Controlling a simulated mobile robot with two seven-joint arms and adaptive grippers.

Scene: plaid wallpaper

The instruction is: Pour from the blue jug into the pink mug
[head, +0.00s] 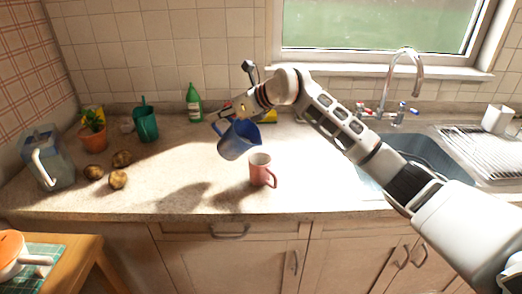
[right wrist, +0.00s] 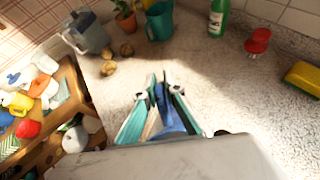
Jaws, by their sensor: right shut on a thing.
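The blue jug (head: 239,141) is held in the air above the counter, tilted. My right gripper (head: 231,112) is shut on it near its handle at the upper left. In the right wrist view the teal fingers of the gripper (right wrist: 160,105) close around a part of the blue jug (right wrist: 177,120), with most of the jug hidden. The pink mug (head: 262,172) stands upright on the counter, just right of and below the jug, its handle to the right. No stream is visible, and the mug's contents cannot be made out. My left gripper is not in view.
Several potatoes (head: 118,180), a plant pot (head: 94,139), a teal container (head: 145,124) and a grey-blue pitcher (head: 56,172) stand left. A green bottle (head: 194,105) is behind. The sink (head: 425,157) lies right. The counter (head: 180,165) left of the mug is clear.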

